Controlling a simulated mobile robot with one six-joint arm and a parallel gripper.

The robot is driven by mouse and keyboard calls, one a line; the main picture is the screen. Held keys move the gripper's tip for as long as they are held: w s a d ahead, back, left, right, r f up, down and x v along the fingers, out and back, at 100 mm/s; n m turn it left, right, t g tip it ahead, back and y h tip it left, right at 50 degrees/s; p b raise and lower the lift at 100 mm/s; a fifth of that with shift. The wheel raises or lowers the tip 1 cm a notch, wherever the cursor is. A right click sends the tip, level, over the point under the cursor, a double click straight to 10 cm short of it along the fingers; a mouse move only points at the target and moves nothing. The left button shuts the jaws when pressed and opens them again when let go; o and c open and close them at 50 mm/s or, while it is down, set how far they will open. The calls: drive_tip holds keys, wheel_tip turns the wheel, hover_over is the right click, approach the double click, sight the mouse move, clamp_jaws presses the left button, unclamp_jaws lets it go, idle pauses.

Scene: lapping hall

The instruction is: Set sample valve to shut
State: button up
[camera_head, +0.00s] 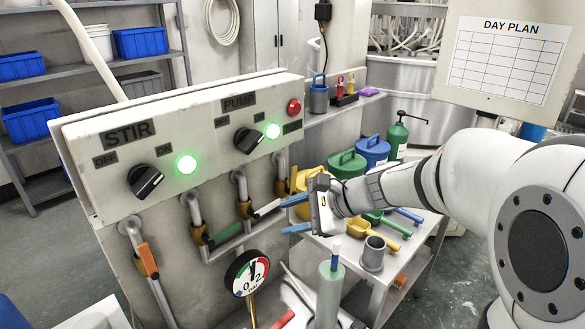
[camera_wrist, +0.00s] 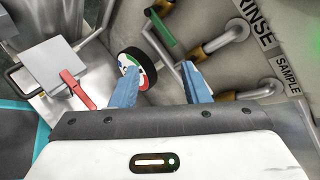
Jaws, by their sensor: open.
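The SAMPLE label (camera_wrist: 288,75) shows on the panel in the wrist view, beside a grey pipe (camera_wrist: 262,90). The pipe's valve lever is not clear there; my right finger covers part of that area. In the head view, a pale lever (camera_head: 267,208) on a brass valve right of the green lever lies just left of my fingertips; its label is not visible, so I cannot confirm it is the sample valve. My gripper (camera_head: 284,215) is open, its blue fingers apart, pointing at the panel. It also shows in the wrist view (camera_wrist: 160,82), with nothing seen held.
A green lever (camera_head: 230,232) and an orange lever (camera_head: 149,260) sit to the left. A round gauge (camera_head: 246,272) stands below. A side table at right carries a yellow scoop (camera_head: 352,236), a grey cup (camera_head: 373,254) and coloured cans. A green cylinder (camera_head: 330,290) stands in front.

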drive_tip(key=w+f+m+t+y+b, duration=0.25)
drive_tip(key=w+m, duration=0.25)
drive_tip(key=w, duration=0.4)
drive_tip(key=m+t+b, duration=0.3)
drive_tip(key=m+t, duration=0.3)
drive_tip(key=m, duration=0.3)
approach(295, 174)
drive_tip(key=x, duration=0.4)
drive_tip(key=shift+w+a, duration=0.1)
drive_tip(key=shift+a, duration=0.15)
drive_tip(key=shift+w+a+p, duration=0.15)
drive_tip(key=shift+w+p, duration=0.1)
drive_tip(key=shift+p, duration=0.1)
drive_tip(key=p+x, duration=0.1)
drive_tip(key=x, duration=0.6)
drive_tip(key=shift+w, duration=0.15)
clamp_jaws()
